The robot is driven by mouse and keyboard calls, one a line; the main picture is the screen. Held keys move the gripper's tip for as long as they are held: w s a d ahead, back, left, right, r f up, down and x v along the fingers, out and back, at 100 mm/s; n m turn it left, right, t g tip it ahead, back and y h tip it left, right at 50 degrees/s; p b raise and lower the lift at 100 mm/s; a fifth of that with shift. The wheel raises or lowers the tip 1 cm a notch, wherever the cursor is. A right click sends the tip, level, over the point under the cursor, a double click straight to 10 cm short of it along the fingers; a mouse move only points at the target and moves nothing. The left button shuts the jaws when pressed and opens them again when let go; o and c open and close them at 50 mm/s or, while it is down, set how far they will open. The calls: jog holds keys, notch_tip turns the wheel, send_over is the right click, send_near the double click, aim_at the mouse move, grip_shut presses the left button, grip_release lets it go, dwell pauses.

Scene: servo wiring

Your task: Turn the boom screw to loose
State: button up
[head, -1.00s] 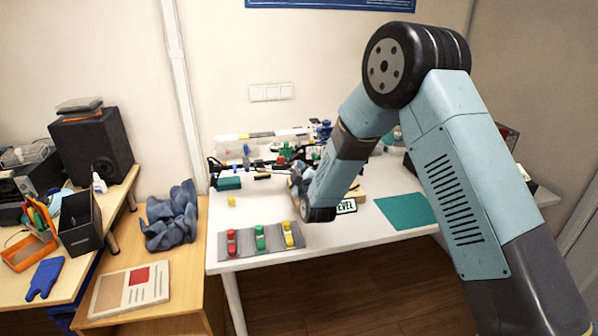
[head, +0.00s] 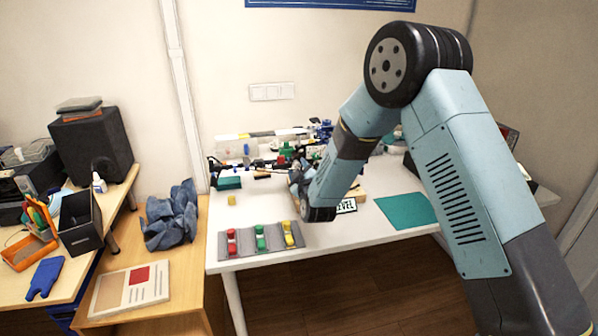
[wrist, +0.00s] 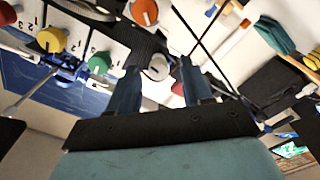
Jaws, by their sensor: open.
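Other knobs on or near the panel are orange (wrist: 145,12), yellow (wrist: 52,39) and green (wrist: 100,62). A red piece (wrist: 178,88) shows beside the right finger. No label names the boom screw, so I cannot tell which it is. In the head view my arm hides the fingertips.
In the head view, a grey tray (head: 272,252) with red, green and yellow pieces lies at the table's front left. A small yellow block (head: 231,201) and a green block (head: 229,183) lie behind it. A teal mat (head: 405,211) lies at right. Cluttered parts stand at the back.

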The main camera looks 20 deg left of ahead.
jog(key=v, duration=1.3)
jog(key=shift+s+d, duration=0.25)
jog(key=shift+s, duration=0.1)
